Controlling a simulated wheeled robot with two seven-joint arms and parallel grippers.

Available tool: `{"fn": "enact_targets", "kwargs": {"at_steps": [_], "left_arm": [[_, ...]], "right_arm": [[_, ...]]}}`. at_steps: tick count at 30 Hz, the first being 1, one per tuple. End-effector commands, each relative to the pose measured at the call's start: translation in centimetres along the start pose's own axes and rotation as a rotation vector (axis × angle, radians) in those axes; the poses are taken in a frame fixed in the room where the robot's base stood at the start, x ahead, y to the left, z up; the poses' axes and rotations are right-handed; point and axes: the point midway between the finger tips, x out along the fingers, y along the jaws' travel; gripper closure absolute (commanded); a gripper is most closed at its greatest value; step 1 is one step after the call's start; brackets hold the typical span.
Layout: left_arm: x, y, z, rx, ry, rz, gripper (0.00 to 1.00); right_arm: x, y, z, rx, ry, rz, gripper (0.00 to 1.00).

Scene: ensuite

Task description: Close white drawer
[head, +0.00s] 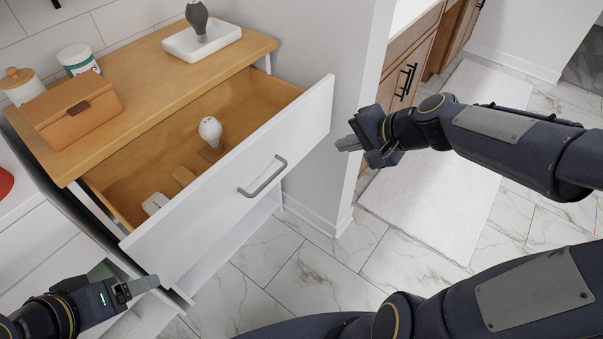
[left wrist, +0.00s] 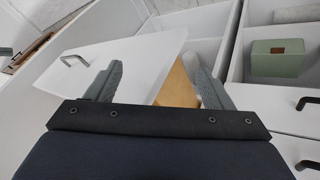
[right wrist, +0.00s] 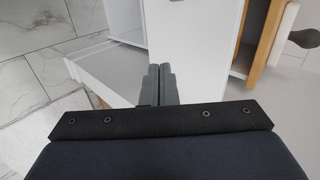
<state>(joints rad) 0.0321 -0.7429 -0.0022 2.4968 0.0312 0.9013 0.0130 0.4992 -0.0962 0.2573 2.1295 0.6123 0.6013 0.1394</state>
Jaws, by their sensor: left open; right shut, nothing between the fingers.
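The white drawer (head: 228,186) is pulled out from the wood-topped cabinet (head: 150,65), with a grey bar handle (head: 263,175) on its front. Inside it are a white bulb-shaped item (head: 210,131) and a small white item (head: 155,203). My left gripper (head: 139,283) is open, low by the front's left end; in the left wrist view its fingers (left wrist: 155,88) show the drawer front (left wrist: 125,70) beyond them. My right gripper (head: 348,144) is shut and empty, right of the drawer's right end and apart from it; in the right wrist view the drawer front (right wrist: 195,50) is ahead.
A brown box (head: 72,112), jars (head: 77,60) and a white tray (head: 201,43) stand on the cabinet top. A wall corner (head: 345,110) is just right of the drawer. Marble floor (head: 310,280) in front is clear, with a white rug (head: 430,200) at right.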

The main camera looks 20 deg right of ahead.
Motion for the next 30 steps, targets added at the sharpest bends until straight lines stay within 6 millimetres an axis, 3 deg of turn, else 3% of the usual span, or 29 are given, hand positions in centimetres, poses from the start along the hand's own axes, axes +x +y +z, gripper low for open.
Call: {"fn": "enact_targets", "kwargs": {"at_steps": [8, 20, 24, 30], "left_arm": [[0.8, -0.4, 0.4, 0.000, 0.001, 0.000, 0.25], [1.6, -0.7, 0.8, 0.000, 0.001, 0.000, 0.25], [0.6, -0.3, 0.3, 0.000, 0.001, 0.000, 0.25], [0.3, -0.1, 0.1, 0.000, 0.001, 0.000, 0.25]], "right_arm": [[2.8, 0.4, -0.5, 0.028, -0.001, -0.007, 1.00], [11.1, 0.3, -0.4, 0.026, -0.003, -0.007, 1.00], [12.3, -1.6, -0.4, 0.023, -0.001, -0.008, 1.00], [13.5, -2.5, -0.6, 0.025, 0.003, -0.008, 1.00]]}}
